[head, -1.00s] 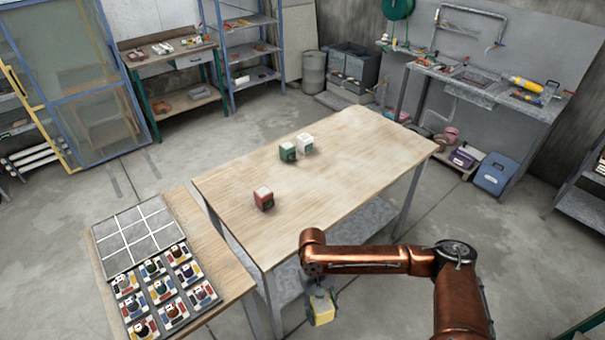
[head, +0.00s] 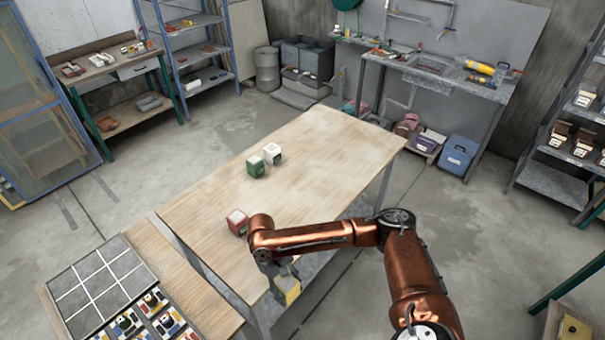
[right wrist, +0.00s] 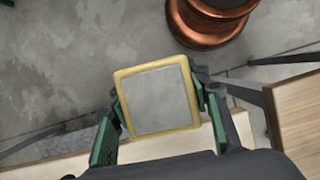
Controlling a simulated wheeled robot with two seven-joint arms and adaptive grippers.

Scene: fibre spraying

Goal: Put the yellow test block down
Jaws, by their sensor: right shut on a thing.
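The yellow test block (head: 288,288) is held by my right gripper (head: 283,275) near the front edge of the wooden table (head: 320,140). In the right wrist view the block (right wrist: 160,98) shows a grey face with a yellow rim, between the green fingers of the gripper (right wrist: 163,105). Floor shows beyond it. A red block with a pale top (head: 237,222) sits on the table left of my right arm. A green block (head: 256,166) and a white block (head: 272,153) stand close together farther back. My left gripper is not in view.
A lower table at front left bears a grey gridded board (head: 95,285) and several small coloured items. A blue bin (head: 458,153) stands on the floor by the grey workbench (head: 430,75). The right part of the wooden table is clear.

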